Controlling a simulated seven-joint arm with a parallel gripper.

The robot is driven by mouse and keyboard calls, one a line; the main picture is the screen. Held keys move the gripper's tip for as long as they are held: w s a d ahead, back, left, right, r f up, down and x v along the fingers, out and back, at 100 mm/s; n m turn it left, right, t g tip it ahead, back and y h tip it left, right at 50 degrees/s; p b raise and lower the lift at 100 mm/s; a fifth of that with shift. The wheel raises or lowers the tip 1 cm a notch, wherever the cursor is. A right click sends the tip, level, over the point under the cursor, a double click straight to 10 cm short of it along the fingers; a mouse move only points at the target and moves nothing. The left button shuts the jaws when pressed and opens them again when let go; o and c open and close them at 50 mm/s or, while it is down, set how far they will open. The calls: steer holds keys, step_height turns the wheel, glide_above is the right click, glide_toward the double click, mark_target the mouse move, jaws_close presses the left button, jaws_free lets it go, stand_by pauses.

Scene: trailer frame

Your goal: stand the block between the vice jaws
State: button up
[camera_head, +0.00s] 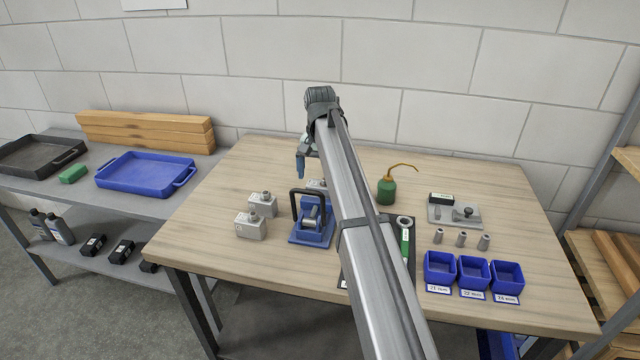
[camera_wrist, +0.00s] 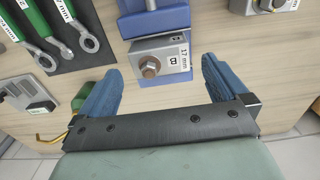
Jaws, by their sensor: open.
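The vice (camera_head: 312,236) is blue with a dark handle and stands near the table's middle; part of it shows at the top of the wrist view (camera_wrist: 152,22). A grey block (camera_wrist: 145,52) with a hex bolt and labels "17 mm" and "B" is right against the vice in the wrist view, with blue metal on two sides of it. I cannot tell whether it stands between the jaws. In the head view a grey block (camera_head: 317,184) shows partly hidden behind the vice. My gripper (camera_wrist: 160,72) is open, its blue fingers apart on either side of the block, not visibly touching it.
Two more grey blocks (camera_head: 250,225) (camera_head: 262,203) stand left of the vice. Wrenches (camera_wrist: 75,30) lie on a dark mat (camera_wrist: 85,65). An oil can (camera_head: 387,190), a grey fixture (camera_head: 455,212), small sockets and blue bins (camera_head: 440,270) are on the right. The table's back left is clear.

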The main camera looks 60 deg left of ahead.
mark_target(320, 184)
step_height(320, 184, up, 7)
stand_by(0.3)
steer(key=shift+w, duration=0.1)
